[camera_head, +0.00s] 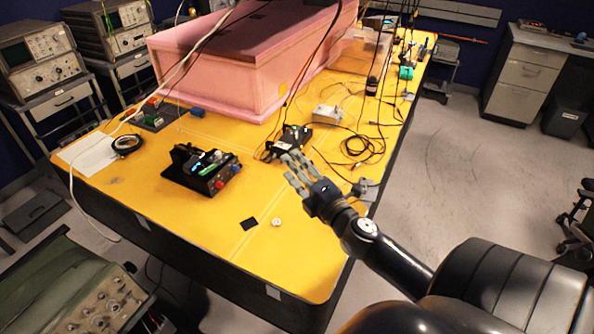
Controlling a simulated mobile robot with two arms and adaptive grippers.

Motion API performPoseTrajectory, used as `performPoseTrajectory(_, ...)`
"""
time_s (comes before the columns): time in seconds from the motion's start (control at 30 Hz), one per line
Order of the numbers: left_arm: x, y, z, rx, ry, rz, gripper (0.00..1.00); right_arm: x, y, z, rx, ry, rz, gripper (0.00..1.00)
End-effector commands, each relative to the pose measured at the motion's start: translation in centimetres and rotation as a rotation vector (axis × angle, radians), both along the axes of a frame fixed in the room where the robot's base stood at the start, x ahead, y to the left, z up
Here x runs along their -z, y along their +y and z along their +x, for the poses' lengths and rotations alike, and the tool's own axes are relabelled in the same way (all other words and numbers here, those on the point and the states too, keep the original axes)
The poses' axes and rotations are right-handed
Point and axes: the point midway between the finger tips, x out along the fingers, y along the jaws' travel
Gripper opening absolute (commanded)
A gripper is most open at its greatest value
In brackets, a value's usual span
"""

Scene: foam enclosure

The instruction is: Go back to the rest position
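My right gripper (303,176) reaches in from the lower right over the yellow table (125,185). Its grey fingers are stretched out and spread, with nothing seen between them, so it looks open. Its fingertips are close to a small black device with a green part (291,138); I cannot tell whether they touch it. My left gripper is not in view.
A large pink foam enclosure (250,70) stands at the back of the table. A black box with red and blue knobs (203,170) sits left of my gripper. Loose cables (365,148) lie to its right. The floor on the right (455,150) is clear.

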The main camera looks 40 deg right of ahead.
Motion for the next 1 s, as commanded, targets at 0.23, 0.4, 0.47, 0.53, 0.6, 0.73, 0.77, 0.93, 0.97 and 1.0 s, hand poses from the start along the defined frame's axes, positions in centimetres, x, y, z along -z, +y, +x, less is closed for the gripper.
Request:
performPoseTrajectory(0.23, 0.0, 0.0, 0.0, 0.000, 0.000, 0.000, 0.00, 0.5, 0.0, -0.4, 0.030, 0.011, 0.056, 0.40)
performPoseTrajectory(0.4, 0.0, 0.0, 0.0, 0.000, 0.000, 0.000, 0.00, 0.5, 0.0, -0.4, 0.030, 0.011, 0.056, 0.40)
performPoseTrajectory(0.47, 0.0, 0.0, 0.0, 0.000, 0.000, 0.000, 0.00, 0.5, 0.0, -0.4, 0.029, 0.012, 0.055, 0.40)
performPoseTrajectory(0.53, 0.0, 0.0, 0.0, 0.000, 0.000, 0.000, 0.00, 0.5, 0.0, -0.3, 0.029, 0.011, 0.055, 0.40)
performPoseTrajectory(0.6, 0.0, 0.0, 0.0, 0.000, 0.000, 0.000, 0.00, 0.5, 0.0, -0.3, 0.029, 0.011, 0.055, 0.40)
performPoseTrajectory(0.73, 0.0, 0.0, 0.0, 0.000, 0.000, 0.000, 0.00, 0.5, 0.0, -0.4, 0.030, 0.011, 0.056, 0.40)
performPoseTrajectory(0.77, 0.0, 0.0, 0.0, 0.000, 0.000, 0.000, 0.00, 0.6, 0.0, -0.4, 0.032, 0.012, 0.061, 0.40)
performPoseTrajectory(0.93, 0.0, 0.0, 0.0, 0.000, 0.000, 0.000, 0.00, 2.2, 0.1, -1.6, 0.112, 0.052, 0.217, 0.40)
performPoseTrajectory(0.97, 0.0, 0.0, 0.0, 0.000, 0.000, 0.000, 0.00, 2.9, 0.2, -2.1, 0.139, 0.068, 0.270, 0.40)
performPoseTrajectory(1.0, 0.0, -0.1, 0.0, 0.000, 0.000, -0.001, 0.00, 3.9, 0.5, -2.9, 0.181, 0.094, 0.349, 0.40)
